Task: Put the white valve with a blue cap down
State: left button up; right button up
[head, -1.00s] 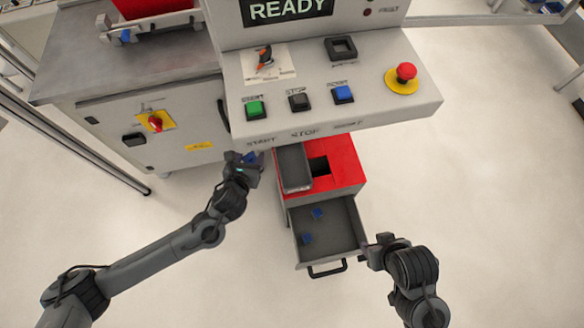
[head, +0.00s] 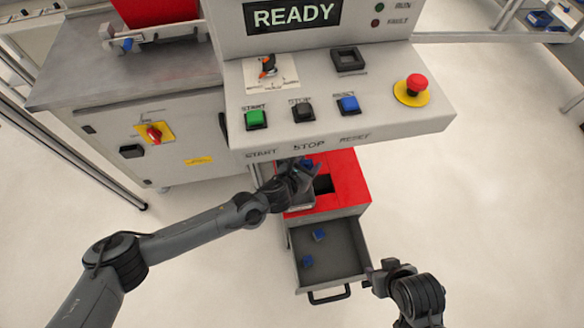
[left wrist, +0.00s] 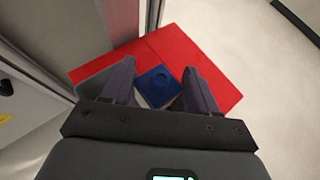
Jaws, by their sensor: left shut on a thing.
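The white valve with a blue cap (left wrist: 158,84) is between the fingers of my left gripper (left wrist: 155,95) in the left wrist view. The blue cap faces the camera and little of the white body shows. In the head view my left gripper (head: 308,172) is over the red-topped drawer cabinet (head: 345,184), just under the front of the control panel, with a bit of blue (head: 307,162) at its fingers. Whether the valve touches anything below is hidden. My right gripper (head: 376,276) is right of the open drawer; its finger gap is unclear.
The open grey drawer (head: 345,262) holds two small blue things (head: 319,235) (head: 307,262). A grey tray (head: 301,204) on the cabinet's top is mostly hidden by my left arm. A dark square opening (head: 323,184) is beside it. The control panel (head: 400,125) overhangs the cabinet.

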pick_arm(q)
jog(key=shift+w+a+f+b, duration=0.5)
jog(key=shift+w+a+f, duration=0.2)
jog(key=shift+f, duration=0.6)
jog(key=shift+w+a+f+b, duration=0.6)
jog(key=shift+a+f, duration=0.25)
jog(key=shift+f, duration=0.45)
jog(key=shift+w+a+f+b, duration=0.45)
jog(key=shift+w+a+f, duration=0.3)
jog(key=shift+f, duration=0.55)
jog(key=o, duration=0.7)
jog(key=shift+f, duration=0.15)
jog(key=shift+o, duration=1.1)
